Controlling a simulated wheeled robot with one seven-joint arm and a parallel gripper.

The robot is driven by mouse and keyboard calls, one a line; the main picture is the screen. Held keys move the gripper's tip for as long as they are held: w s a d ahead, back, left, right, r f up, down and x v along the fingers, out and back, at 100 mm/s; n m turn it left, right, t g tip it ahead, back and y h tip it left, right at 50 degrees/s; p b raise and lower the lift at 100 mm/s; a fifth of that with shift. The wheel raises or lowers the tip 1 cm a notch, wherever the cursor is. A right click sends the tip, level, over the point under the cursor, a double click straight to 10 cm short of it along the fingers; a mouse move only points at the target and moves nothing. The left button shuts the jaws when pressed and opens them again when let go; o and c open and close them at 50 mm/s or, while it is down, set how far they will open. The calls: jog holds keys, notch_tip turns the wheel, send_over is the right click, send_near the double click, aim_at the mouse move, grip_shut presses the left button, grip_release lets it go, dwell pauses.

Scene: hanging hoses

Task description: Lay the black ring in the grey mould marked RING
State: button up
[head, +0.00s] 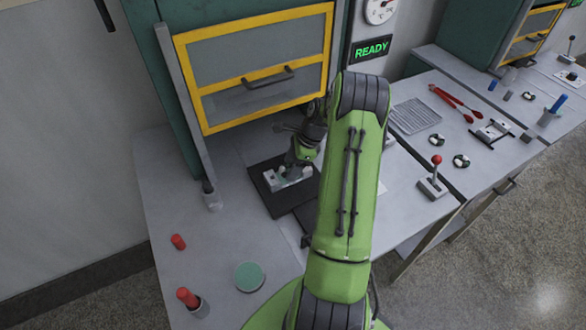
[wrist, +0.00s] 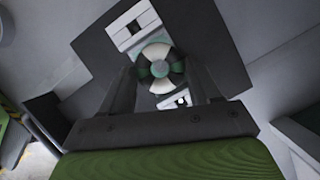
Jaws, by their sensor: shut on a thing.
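My gripper (head: 298,166) is low over a dark plate on the bench, in front of the yellow-framed cabinet door. In the wrist view its two fingers (wrist: 160,75) flank a round ring (wrist: 167,52) with pale and dark segments and a greenish middle; the gripper is shut on it. A pale grey block (head: 272,180), apparently the mould, lies on the plate under the gripper. In the wrist view parts of the block (wrist: 131,24) show beyond and below the ring. No RING marking is readable. Whether the ring touches the block I cannot tell.
The dark plate (head: 261,193) lies on the grey bench. The yellow-framed door (head: 259,91) stands close behind. A red-knobbed lever (head: 434,181) and a wire rack (head: 414,115) are to the right.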

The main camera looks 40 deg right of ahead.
jog(key=shift+w+f, duration=0.1)
jog(key=shift+f, duration=0.5)
jog(key=shift+f, duration=0.1)
jog(key=o, duration=1)
